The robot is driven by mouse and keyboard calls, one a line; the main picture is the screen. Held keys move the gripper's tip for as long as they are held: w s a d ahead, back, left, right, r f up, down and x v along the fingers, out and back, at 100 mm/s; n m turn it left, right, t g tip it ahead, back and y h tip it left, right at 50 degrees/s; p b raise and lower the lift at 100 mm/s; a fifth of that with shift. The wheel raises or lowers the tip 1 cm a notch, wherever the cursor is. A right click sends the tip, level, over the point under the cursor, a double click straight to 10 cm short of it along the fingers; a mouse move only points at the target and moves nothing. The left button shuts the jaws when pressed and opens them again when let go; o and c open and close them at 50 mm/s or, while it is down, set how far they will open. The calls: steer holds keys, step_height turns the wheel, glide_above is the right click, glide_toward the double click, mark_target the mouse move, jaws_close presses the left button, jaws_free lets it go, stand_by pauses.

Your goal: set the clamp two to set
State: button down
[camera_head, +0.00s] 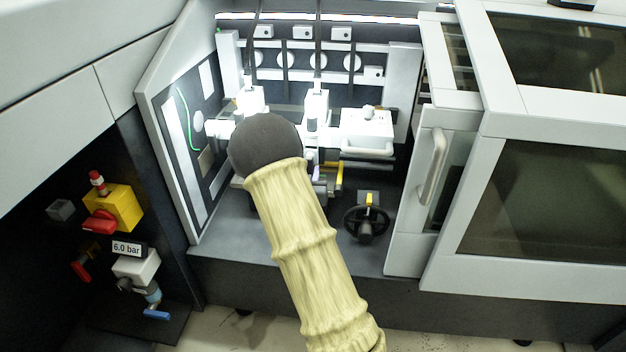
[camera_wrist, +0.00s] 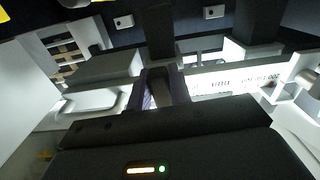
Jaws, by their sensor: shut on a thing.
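My gripper (camera_wrist: 160,92) shows in the wrist view, above the broad dark gripper body. It is shut on a small dark lever-like piece (camera_wrist: 158,76), which seems to be the handle of clamp two. The clamp's setting cannot be read because the grip and gripper body cover much of it. In the head view my dark rounded wrist and pale sleeved arm hide the gripper and the held part. They reach into the open stitching bay, in front of two white stitching heads (camera_head: 317,104).
A white box with a handle (camera_head: 367,130) stands right of the heads. A black handwheel (camera_head: 366,222) is low in the bay. An open door (camera_head: 418,190) bounds the right side. A yellow-and-red switch (camera_head: 112,207) is outside at left.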

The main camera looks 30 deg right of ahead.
steer(key=shift+w+a+m, duration=0.1)
steer(key=shift+a+m, duration=0.05)
steer(key=shift+m, duration=0.25)
steer(key=c, duration=1.3)
jaws_free()
steer(key=shift+p+v, duration=5.35)
steer(key=shift+v, duration=3.35)
